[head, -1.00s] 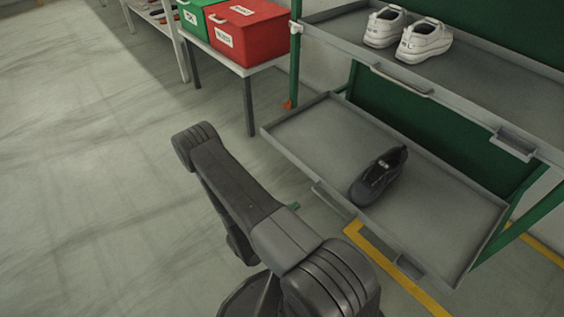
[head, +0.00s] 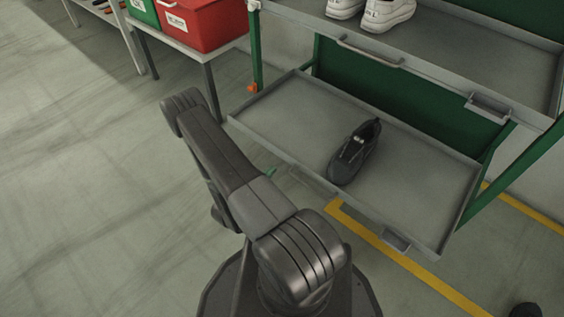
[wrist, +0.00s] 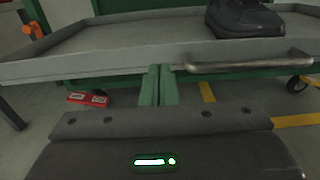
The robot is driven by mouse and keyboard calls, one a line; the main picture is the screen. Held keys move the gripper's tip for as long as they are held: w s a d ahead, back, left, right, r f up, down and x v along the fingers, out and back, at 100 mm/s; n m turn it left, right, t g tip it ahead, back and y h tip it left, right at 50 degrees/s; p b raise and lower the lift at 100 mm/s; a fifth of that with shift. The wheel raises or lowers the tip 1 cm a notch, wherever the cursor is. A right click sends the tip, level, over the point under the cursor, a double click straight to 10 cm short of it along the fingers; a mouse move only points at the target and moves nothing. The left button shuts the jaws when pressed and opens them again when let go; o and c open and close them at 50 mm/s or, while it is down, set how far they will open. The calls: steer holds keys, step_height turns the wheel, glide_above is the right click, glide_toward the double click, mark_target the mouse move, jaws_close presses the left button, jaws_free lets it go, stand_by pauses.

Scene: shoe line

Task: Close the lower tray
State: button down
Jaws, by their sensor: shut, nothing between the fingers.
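The lower tray (head: 275,112) is grey and pulled out from the green rack, with a black shoe (head: 357,152) on it. In the wrist view its front wall (wrist: 90,68) runs across the picture, with a metal handle bar (wrist: 250,63) at right. The shoe's lower part (wrist: 245,20) shows there too. My gripper (wrist: 158,75) has its green fingers together, empty, just in front of the tray's front wall and left of the handle. I cannot tell whether they touch the wall. In the head view my arm hides most of the gripper; a green bit (head: 270,172) shows.
The upper tray (head: 440,65) holds white shoes (head: 370,12) above. A side table at left bears a red box (head: 205,22) and a green box (head: 143,10). A yellow floor line (head: 430,275) runs under the tray. The floor at left is clear.

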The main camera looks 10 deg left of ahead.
mark_target(288, 156)
steer(key=shift+b+x, duration=0.85)
steer(key=shift+x, duration=2.65)
